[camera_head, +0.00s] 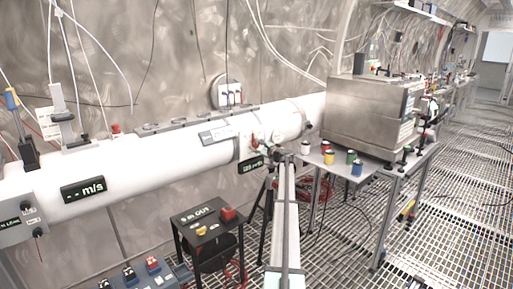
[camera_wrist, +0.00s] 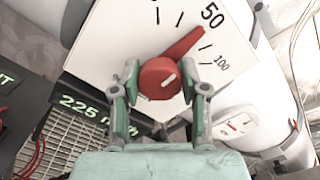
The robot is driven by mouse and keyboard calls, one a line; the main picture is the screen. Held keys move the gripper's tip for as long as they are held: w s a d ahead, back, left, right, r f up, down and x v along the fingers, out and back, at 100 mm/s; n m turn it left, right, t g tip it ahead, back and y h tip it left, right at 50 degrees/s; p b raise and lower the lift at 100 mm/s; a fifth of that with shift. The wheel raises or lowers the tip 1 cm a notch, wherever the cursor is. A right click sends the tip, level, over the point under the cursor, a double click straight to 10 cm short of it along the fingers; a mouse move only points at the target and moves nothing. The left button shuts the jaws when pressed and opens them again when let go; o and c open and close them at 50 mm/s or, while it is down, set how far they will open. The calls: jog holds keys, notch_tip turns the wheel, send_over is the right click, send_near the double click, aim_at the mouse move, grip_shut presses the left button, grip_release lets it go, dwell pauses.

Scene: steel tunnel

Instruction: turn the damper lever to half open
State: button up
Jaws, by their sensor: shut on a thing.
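The damper lever (camera_wrist: 183,46) is a red pointer on a round red hub (camera_wrist: 159,79), in front of a white scale plate (camera_wrist: 125,38) in the wrist view. The pointer slants up and right, its tip close to the 50 mark, with the 100 mark lower right. My gripper (camera_wrist: 160,80) is shut on the hub, one green-and-grey finger on each side. In the head view, my arm reaches to the white duct (camera_head: 130,170), and my gripper hides much of the lever there.
A display (camera_wrist: 95,108) below the plate reads 225. A table (camera_head: 393,170) with small coloured pots and a steel box (camera_head: 365,112) stands to the right. A black stand (camera_head: 207,222) with buttons is left of my arm.

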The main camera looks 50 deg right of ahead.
jog(key=shift+r, duration=0.1)
jog(key=o, duration=1.1)
jog(key=shift+w, duration=0.1)
jog(key=shift+o, duration=0.2)
jog(key=s+a, duration=0.2)
jog(key=s, duration=1)
jog(key=shift+a, duration=0.2)
